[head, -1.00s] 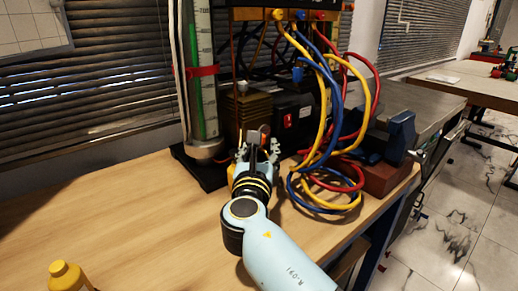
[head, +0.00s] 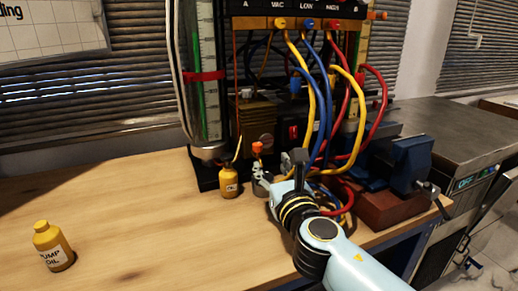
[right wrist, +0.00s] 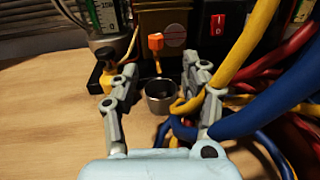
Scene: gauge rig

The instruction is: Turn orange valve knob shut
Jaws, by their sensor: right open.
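A small orange knob (head: 258,148) stands on a thin stem low at the front of the rig, beside a small yellow bottle (head: 229,182). The knob also shows in the right wrist view (right wrist: 156,42), beyond the fingertips and between their lines. A second orange knob (head: 378,15) sticks out at the right end of the manifold. My right gripper (head: 276,170) is open, just in front of the stem knob and apart from it. In the right wrist view a small metal cup (right wrist: 161,104) lies between its fingers, untouched as far as I can tell. My left gripper is out of view.
Yellow, blue and red hoses (head: 352,150) hang close to the right of my right gripper, and some cross its right finger in the wrist view. A blue vise (head: 408,165) stands further right. A pump oil bottle (head: 52,248) stands front left.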

